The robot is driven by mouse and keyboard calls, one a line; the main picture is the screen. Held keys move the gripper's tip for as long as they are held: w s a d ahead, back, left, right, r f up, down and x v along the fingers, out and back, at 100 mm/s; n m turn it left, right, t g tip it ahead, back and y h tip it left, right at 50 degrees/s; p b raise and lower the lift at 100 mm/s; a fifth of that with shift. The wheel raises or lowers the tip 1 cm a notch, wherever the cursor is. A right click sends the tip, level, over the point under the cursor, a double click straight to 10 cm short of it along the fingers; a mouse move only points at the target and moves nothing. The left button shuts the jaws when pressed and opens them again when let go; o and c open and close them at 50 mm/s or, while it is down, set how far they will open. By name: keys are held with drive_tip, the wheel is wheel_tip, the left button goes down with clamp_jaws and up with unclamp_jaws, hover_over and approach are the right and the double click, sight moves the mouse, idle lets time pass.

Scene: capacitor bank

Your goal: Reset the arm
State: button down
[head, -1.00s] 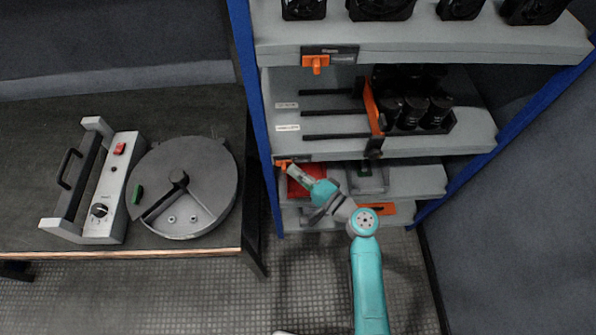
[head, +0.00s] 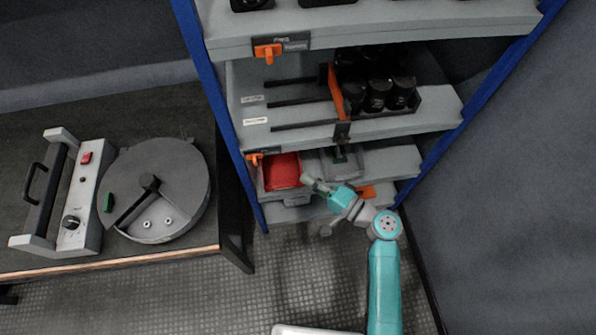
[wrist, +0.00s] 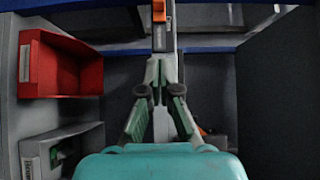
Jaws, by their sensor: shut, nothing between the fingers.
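My teal arm (head: 384,285) reaches up from the bottom right of the head view. My gripper (head: 308,181) is in front of the lower shelves, close to the red bin (head: 283,171). In the wrist view my gripper (wrist: 160,75) points ahead with its fingertips together and nothing between them. The red bin (wrist: 62,68) shows at the left of that view, apart from the fingers. Whether the gripper touches the shelf edge cannot be told.
The blue-framed rack (head: 205,90) holds black capacitors (head: 377,95) behind an orange bar (head: 335,95). Orange latches (head: 268,52) sit on the shelf fronts. A workbench (head: 180,258) at left carries a round grey device (head: 160,190) and a switch box (head: 80,195).

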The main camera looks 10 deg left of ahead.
drive_tip(key=shift+s+d, duration=0.15)
drive_tip(key=shift+d, duration=0.2)
idle(0.4)
drive_tip(key=s+d+f+m+t+h, duration=0.1)
drive_tip(key=s+d+f+h, duration=0.35)
drive_tip(key=s, duration=0.25)
drive_tip(key=s+d+f+t+h, duration=0.1)
drive_tip(key=s+d+f+h, duration=0.25)
drive_tip(key=s+f, duration=0.25)
drive_tip(key=s+d+r+t+h, duration=0.1)
drive_tip(key=s+d+r+h, duration=0.1)
drive_tip(key=s+d+h, duration=0.6)
drive_tip(key=s+d+r+n+t, duration=0.3)
drive_tip(key=s+r+n, duration=0.3)
drive_tip(key=s+r, duration=0.7)
wheel_tip(320, 180, up, 5)
drive_tip(key=shift+s+f+n, duration=0.1)
drive_tip(key=shift+s+n, duration=0.3)
drive_tip(key=shift+d, duration=0.1)
